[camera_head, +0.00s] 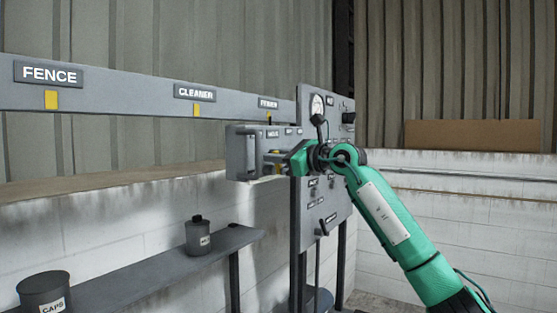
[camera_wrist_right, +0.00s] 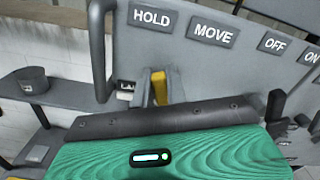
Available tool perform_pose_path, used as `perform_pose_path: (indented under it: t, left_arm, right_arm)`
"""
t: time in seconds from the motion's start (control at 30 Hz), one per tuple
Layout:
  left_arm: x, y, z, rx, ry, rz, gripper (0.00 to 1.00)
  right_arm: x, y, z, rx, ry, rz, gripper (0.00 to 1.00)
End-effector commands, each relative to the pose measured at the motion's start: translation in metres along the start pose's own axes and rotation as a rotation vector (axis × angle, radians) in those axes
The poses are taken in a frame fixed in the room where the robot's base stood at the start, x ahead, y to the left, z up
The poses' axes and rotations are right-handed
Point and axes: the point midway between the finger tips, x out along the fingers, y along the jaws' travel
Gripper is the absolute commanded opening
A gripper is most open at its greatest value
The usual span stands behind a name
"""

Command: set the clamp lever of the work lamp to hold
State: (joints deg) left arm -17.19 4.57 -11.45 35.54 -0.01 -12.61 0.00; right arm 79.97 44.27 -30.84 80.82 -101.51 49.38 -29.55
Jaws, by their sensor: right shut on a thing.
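The work lamp's control box (camera_head: 240,145) is a grey box at the middle of the head view, with a handle on its left end. In the right wrist view its panel carries the plates HOLD (camera_wrist_right: 152,18), MOVE (camera_wrist_right: 213,32), OFF and ON. The yellow clamp lever (camera_wrist_right: 158,86) shows below HOLD, left of MOVE; its lower part is hidden by my gripper. My right gripper (camera_head: 275,161) is at the front of the box, shut on the lever. Its exact setting is hard to tell. My left gripper is not in view.
A grey rail (camera_head: 130,94) with FENCE and CLEANER plates runs at the left. A control panel (camera_head: 325,195) with a gauge and knobs stands behind my right gripper. A shelf (camera_head: 150,265) with dark canisters, one marked CAPS (camera_head: 45,290), is below left.

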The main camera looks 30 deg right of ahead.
Motion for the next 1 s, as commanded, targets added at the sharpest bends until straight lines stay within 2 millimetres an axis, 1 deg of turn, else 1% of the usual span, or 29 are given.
perform_pose_path:
  t: [0.03, 0.2, 0.4, 0.97, 1.0]
  left_arm:
    - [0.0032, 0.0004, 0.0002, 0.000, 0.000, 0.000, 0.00]
    - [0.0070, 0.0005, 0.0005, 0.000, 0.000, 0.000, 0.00]
    - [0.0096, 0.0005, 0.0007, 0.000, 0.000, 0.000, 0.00]
    - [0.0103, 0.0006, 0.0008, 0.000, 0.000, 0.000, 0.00]
    - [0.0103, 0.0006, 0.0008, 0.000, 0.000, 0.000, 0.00]
  right_arm:
    - [-0.0005, 0.0016, -0.0009, -0.032, -0.001, -0.002, 0.00]
    - [-0.0005, 0.0057, -0.0011, -0.130, -0.001, -0.002, 0.00]
    - [-0.0006, 0.0085, -0.0006, -0.201, -0.002, -0.002, 0.00]
    - [-0.0002, 0.0100, -0.0008, -0.234, -0.001, -0.001, 0.00]
    - [-0.0002, 0.0100, -0.0008, -0.233, -0.001, -0.001, 0.16]
